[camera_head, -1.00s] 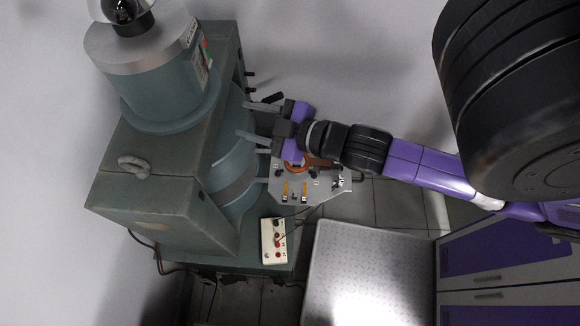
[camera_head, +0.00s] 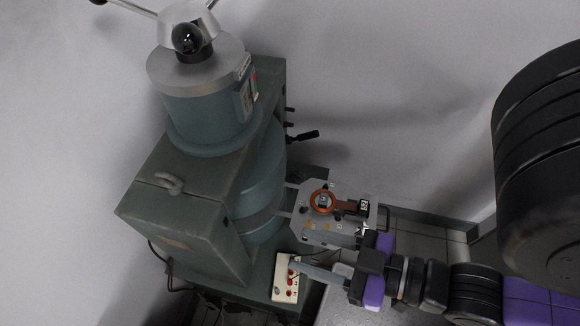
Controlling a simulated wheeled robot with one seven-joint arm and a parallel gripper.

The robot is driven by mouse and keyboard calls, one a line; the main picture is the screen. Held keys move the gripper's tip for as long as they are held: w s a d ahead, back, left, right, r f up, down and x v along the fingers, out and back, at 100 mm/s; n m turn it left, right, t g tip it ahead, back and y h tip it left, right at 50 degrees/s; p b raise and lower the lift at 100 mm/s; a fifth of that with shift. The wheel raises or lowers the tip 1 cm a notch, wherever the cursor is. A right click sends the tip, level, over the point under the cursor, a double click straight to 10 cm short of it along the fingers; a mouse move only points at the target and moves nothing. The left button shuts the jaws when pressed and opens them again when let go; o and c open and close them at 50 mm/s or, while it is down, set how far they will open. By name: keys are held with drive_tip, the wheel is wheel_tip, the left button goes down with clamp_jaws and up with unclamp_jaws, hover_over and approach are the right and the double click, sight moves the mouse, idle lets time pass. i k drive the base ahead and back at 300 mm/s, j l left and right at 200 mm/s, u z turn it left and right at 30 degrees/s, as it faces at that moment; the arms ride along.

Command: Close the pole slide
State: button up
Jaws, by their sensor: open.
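The teal magnet (camera_head: 195,215) stands at the left of the head view. A grey plate (camera_head: 308,230) sticks out to the right of it on rods, with a gap between plate and magnet body. The plate carries a copper-coloured ring (camera_head: 323,201) and has a dark handle (camera_head: 385,218) at its outer end. I take this plate to be the pole slide. My gripper (camera_head: 318,263) is open and empty, below and right of the plate. One long grey finger points left across the control box's upper edge; the other finger is mostly hidden. Contact with the plate cannot be told.
A white control box (camera_head: 287,277) with red knobs sits just below the plate, close to my finger. A black-handled lever (camera_head: 305,136) juts from the magnet's right side. A silver spoked wheel (camera_head: 187,30) tops the magnet. The wall stands behind; tiled floor shows at right.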

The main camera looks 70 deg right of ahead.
sight(349, 223)
drive_tip(key=k, duration=0.2)
drive_tip(key=k+z, duration=0.35)
drive_tip(key=k, duration=0.25)
drive_tip(key=k+l+z, duration=0.15)
drive_tip(key=k+z, duration=0.25)
drive_tip(key=k, duration=0.2)
